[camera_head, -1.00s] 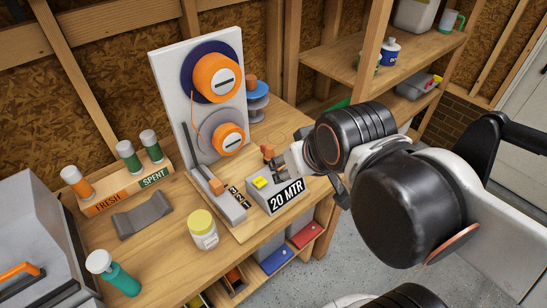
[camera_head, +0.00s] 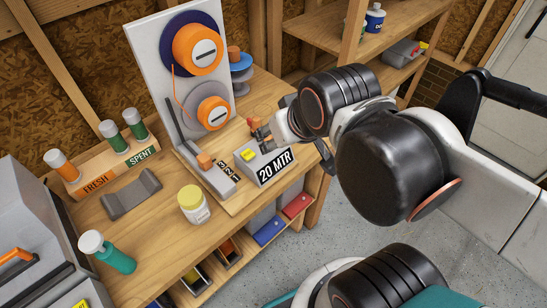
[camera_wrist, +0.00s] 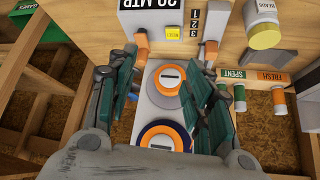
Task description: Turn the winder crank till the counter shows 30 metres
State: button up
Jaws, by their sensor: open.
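The winder is a pale upright board (camera_head: 143,55) with a large orange spool (camera_head: 198,50) above a smaller one (camera_head: 213,113). Its grey counter box reads "20 MTR" (camera_head: 275,166) and has a yellow button (camera_head: 248,154); both show upside down in the wrist view. A small orange crank knob (camera_head: 254,123) stands behind the box, partly hidden by my gripper. In the wrist view an orange knob (camera_wrist: 142,39) shows beside the box. My gripper (camera_wrist: 164,72) is open, its teal-padded fingers wide apart and empty. Whether a finger touches the knob is unclear.
An orange-tipped lever (camera_head: 204,160) stands by a 1-2-3 scale. A yellow-lidded jar (camera_head: 194,204), grey cradle (camera_head: 132,193), teal bottle (camera_head: 108,252) and FRESH/SPENT rack (camera_head: 118,169) occupy the bench. A blue-grey spool (camera_head: 240,67) stands behind the board. Bins sit below.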

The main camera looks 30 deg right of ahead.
dwell(0.5)
jog(key=shift+w, duration=0.1)
jog(key=shift+c, duration=0.7)
jog(key=w+d+r+n+g+p, duration=0.1)
jog(key=w+r+n+g, duration=0.15)
jog(key=w, duration=0.25)
jog(key=w+r+n+g+p, duration=0.1)
jog(key=w+n, duration=0.3)
jog(key=n+g+p, duration=0.2)
jog(key=n+g, duration=0.2)
jog(key=n, duration=0.2)
send_near(256, 118)
notch_tip(256, 118, down, 11)
jog(key=b, duration=0.4)
jog(key=shift+s+r, duration=0.1)
jog(key=shift+r, duration=0.05)
grip_shut()
